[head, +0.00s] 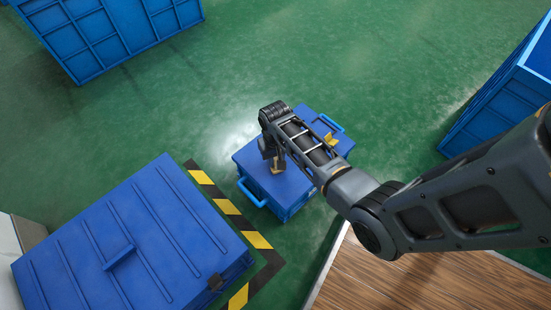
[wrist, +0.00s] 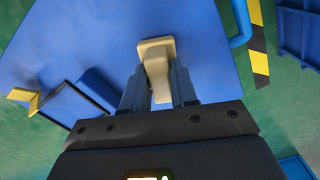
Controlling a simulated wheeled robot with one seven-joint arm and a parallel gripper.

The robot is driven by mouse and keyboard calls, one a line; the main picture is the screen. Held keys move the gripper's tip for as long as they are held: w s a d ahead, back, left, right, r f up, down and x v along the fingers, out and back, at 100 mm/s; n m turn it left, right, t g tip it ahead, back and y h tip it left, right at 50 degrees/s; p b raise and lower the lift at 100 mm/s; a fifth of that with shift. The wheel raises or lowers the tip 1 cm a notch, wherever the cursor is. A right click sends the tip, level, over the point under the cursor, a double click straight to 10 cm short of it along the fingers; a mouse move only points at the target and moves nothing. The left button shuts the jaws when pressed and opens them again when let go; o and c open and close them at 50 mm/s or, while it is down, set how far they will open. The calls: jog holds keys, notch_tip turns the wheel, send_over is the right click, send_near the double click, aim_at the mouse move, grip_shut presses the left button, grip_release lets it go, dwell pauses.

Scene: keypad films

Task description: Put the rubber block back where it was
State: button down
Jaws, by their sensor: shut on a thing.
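A beige block, which looks like the rubber block (wrist: 156,50), is between my gripper's two fingers (wrist: 158,82) in the wrist view. It has a wider end and a narrower body running back between the fingers. In the head view my gripper (head: 273,158) points down over the lid of a blue case (head: 256,169), and a bit of the tan block (head: 278,169) shows below it. My gripper is shut on the block. I cannot tell whether the block touches the lid. My arm hides part of the case.
A yellow piece (head: 330,139) sits at the case's right part; it also shows in the wrist view (wrist: 25,100). The case has a light blue handle (head: 250,193). A large ribbed blue container (head: 150,240) with black-yellow floor tape (head: 228,207) is at left. Green floor is clear behind.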

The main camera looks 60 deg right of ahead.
aim_at(276, 158)
jog(key=shift+f, duration=0.1)
jog(key=c, duration=0.9)
grip_release()
notch_tip(276, 158, up, 12)
jog(key=p, duration=0.5)
jog(key=shift+p, duration=0.35)
